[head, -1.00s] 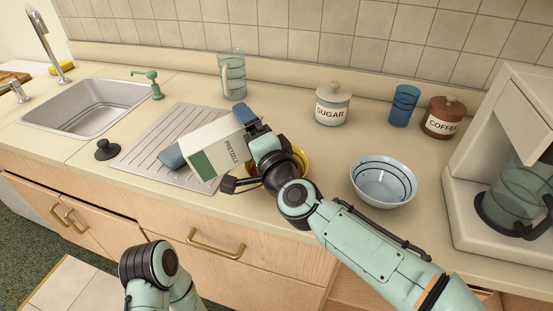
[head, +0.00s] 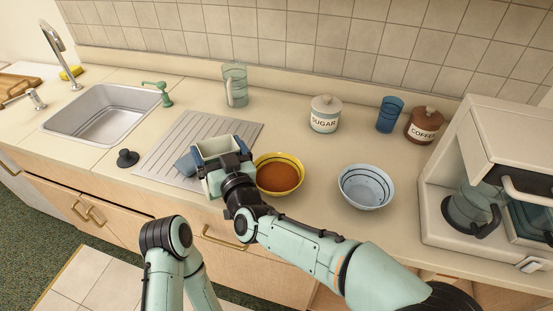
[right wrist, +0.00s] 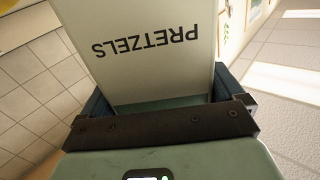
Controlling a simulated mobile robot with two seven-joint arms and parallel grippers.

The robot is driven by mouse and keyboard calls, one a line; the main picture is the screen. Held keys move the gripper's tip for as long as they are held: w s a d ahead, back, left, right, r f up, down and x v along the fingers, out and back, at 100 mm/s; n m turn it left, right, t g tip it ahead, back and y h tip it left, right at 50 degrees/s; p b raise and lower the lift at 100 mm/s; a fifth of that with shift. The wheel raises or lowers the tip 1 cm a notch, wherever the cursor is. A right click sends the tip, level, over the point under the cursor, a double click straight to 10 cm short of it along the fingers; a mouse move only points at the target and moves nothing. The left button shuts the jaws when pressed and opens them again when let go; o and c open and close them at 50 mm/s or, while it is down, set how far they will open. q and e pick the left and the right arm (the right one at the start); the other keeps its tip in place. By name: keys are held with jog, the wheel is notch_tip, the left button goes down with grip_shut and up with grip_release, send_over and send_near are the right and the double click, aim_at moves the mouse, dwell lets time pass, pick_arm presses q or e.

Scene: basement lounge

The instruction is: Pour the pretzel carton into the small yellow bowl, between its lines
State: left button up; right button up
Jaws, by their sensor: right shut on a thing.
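The pretzel carton (head: 212,149) is pale with a green part, held nearly upright just left of the small yellow bowl, its open top facing up. My right gripper (head: 226,166) is shut on it; in the right wrist view the carton (right wrist: 150,45) with its PRETZELS lettering sits between the fingers. The yellow bowl (head: 293,161) stands on the counter with brown contents (head: 278,178) spread over its inside. A dark line shows on its inner wall above the contents; I cannot make out a lower line. My left gripper is out of view.
A light blue bowl (head: 366,187) stands right of the yellow one. Behind are a sugar jar (head: 324,115), blue cup (head: 390,114), coffee jar (head: 424,125) and clear pitcher (head: 235,85). A coffee maker (head: 440,180) is at right.

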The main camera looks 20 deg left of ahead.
jog(key=shift+s+a+f+n, duration=0.2)
jog(key=shift+s+a+n, duration=0.15)
jog(key=shift+n, duration=0.25)
jog(key=shift+f, duration=0.1)
notch_tip(320, 180, up, 5)
jog(key=p, duration=0.3)
jog(key=shift+w, duration=0.1)
